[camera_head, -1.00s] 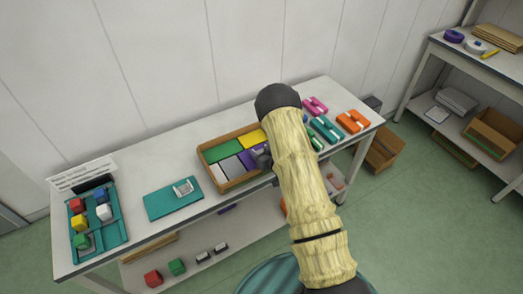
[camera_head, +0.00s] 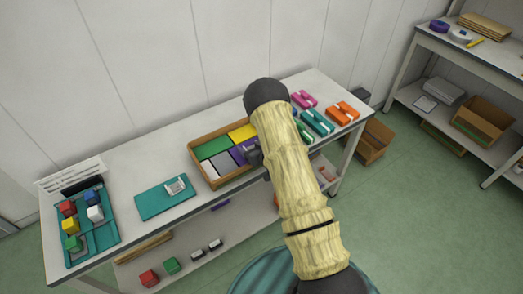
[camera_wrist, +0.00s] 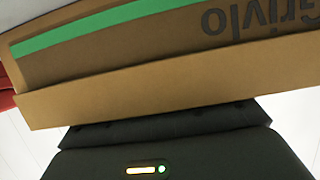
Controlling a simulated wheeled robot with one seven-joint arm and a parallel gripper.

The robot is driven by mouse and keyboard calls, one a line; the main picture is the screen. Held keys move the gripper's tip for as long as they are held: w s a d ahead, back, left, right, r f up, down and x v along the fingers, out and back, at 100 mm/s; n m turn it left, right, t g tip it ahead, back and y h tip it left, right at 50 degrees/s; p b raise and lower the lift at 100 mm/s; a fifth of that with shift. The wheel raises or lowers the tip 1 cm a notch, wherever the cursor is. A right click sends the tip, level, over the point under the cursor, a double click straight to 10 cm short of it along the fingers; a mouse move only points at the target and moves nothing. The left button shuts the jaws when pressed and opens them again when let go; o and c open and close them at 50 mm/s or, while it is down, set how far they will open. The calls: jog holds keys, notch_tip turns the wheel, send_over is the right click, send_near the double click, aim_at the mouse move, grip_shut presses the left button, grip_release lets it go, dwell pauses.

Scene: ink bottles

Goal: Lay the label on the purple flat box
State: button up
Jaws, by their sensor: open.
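The purple flat box (camera_head: 238,154) lies in the open cardboard box (camera_head: 228,179), beside grey, green and yellow flat pieces. My arm hides part of that side. My gripper (camera_head: 254,156) is open, at the cardboard box's right end by the purple piece; its fingertips are hard to make out. A small whitish piece (camera_head: 176,187) lies on the teal mat (camera_head: 153,205); it may be the label, but I cannot tell. The wrist view shows a brown cardboard wall (camera_wrist: 150,75) with a green stripe and upside-down lettering close up.
A teal tray (camera_head: 100,240) with coloured cubes stands at the table's left end, before a white sign (camera_head: 70,176). Pink, teal and orange pieces (camera_head: 342,112) lie at the right end. A shelf (camera_head: 440,52) stands further right. The table (camera_head: 140,160) is bare behind the mat.

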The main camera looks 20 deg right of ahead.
jog(key=shift+s+r+p, duration=0.1)
jog(key=shift+r+p, duration=0.2)
jog(key=shift+p, duration=0.1)
jog(key=b+v, duration=0.3)
jog(key=v, duration=0.9)
jog(key=shift+r, duration=0.1)
jog(key=s+a+r+m+g+h, duration=0.1)
jog(key=s+r+g+h, duration=0.1)
jog(key=s+r+g, duration=0.3)
jog(key=s+a+r+m+g+h, duration=0.2)
jog(key=s+r+g, duration=0.3)
jog(key=s+r, duration=0.4)
jog(key=s, duration=0.5)
jog(key=shift+a+m, duration=0.25)
jog(key=shift+m, duration=0.05)
